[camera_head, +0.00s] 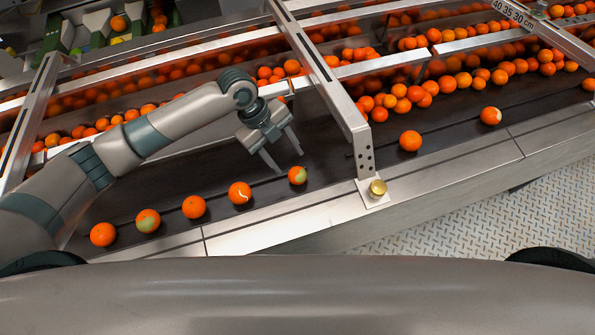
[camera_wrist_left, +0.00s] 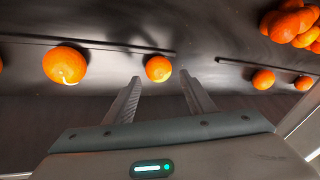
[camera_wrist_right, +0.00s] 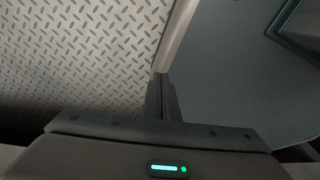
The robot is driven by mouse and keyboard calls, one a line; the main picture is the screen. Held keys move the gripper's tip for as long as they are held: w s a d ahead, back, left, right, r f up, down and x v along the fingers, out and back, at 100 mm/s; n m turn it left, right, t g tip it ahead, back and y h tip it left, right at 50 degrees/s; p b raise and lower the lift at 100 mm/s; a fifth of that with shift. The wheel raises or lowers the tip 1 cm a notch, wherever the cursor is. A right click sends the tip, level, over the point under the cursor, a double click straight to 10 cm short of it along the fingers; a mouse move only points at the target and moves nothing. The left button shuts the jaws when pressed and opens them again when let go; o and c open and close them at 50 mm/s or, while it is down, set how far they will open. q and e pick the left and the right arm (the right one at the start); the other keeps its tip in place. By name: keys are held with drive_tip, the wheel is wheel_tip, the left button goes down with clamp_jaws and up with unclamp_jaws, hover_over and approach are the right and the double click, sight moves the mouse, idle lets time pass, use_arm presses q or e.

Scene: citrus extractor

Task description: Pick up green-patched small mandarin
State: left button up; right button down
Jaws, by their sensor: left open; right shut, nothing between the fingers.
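The small mandarin with a green patch (camera_head: 297,176) lies on the dark belt, at the right end of a loose row of fruit. In the left wrist view the mandarin (camera_wrist_left: 157,67) sits just beyond the gap between my fingertips, with a pale patch on its lower right side. My left gripper (camera_head: 289,162) is open and empty, its fingers pointing down close to the mandarin. A larger green-patched fruit (camera_head: 148,221) lies farther left. My right gripper (camera_wrist_right: 162,80) is shut and empty over the floor plate, out of the head view.
An orange with a white scar (camera_head: 240,193) lies left of the mandarin. A metal cross frame with a brass knob (camera_head: 377,188) stands to the right. Many oranges (camera_head: 285,68) fill the lanes behind, and a steel edge (camera_head: 260,225) runs in front.

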sight(295, 171)
use_arm(q)
drive_tip(key=shift+s+d+f, duration=0.1)
drive_tip(key=shift+d+f, duration=0.1)
drive_tip(key=shift+f, duration=0.3)
drive_tip(key=shift+s+d+f+p, duration=0.2)
drive_tip(key=shift+f+p, duration=0.2)
drive_tip(key=shift+p, duration=0.1)
drive_tip(key=p+x, duration=0.1)
drive_tip(key=x, duration=0.2)
drive_tip(key=shift+s+d+f+p, duration=0.15)
drive_tip(key=shift+s+f+p, duration=0.05)
drive_tip(key=shift+f+p, duration=0.15)
drive_tip(key=shift+f, duration=0.3)
use_arm(e)
wheel_tip(295, 171, up, 3)
drive_tip(key=shift+s+f, duration=0.1)
drive_tip(key=shift+s, duration=0.05)
drive_tip(key=shift+a, duration=0.1)
use_arm(q)
drive_tip(key=c, duration=0.7)
drive_tip(key=shift+c, duration=0.7)
use_arm(e)
drive_tip(key=shift+a, duration=0.35)
use_arm(q)
drive_tip(key=shift+r, duration=0.1)
